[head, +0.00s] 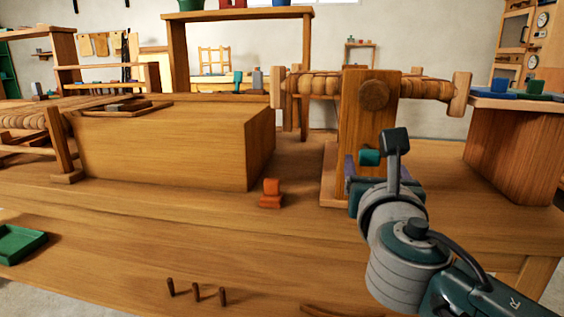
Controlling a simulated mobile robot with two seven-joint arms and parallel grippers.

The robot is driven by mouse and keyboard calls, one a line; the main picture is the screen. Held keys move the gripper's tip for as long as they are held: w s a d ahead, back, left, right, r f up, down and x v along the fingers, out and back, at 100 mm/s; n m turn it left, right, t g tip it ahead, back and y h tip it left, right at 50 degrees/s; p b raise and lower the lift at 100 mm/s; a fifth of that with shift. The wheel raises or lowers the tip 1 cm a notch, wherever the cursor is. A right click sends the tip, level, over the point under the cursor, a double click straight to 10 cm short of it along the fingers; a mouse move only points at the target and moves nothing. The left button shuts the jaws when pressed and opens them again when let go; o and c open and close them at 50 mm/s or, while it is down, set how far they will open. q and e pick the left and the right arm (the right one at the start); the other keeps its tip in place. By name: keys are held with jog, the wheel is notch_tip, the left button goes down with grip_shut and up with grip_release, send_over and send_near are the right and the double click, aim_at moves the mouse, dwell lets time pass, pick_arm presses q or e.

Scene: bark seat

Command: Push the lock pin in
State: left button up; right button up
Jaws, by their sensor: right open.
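A wooden post (356,122) stands on the bench and carries a ribbed horizontal roller. A small teal block (369,157) shows against the post's lower front; it may be the head of the lock pin, and I cannot tell how far it sticks out. A round wooden knob (374,95) is on the post's front, higher up. My right gripper (378,172) is open in front of the post's lower part, just below the teal block. Its wrist hides most of the fingers, and I cannot tell whether they touch anything. My left gripper is out of view.
A small orange piece (271,192) stands on the bench left of the post. A large wooden box (165,150) is further left. Several short pegs (196,292) stand near the front edge, and a green tray (18,243) is at far left. The bench front is mostly clear.

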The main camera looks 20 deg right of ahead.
aim_at(370, 159)
jog(key=shift+b+x, duration=0.3)
jog(key=shift+x, duration=1.25)
grip_shut()
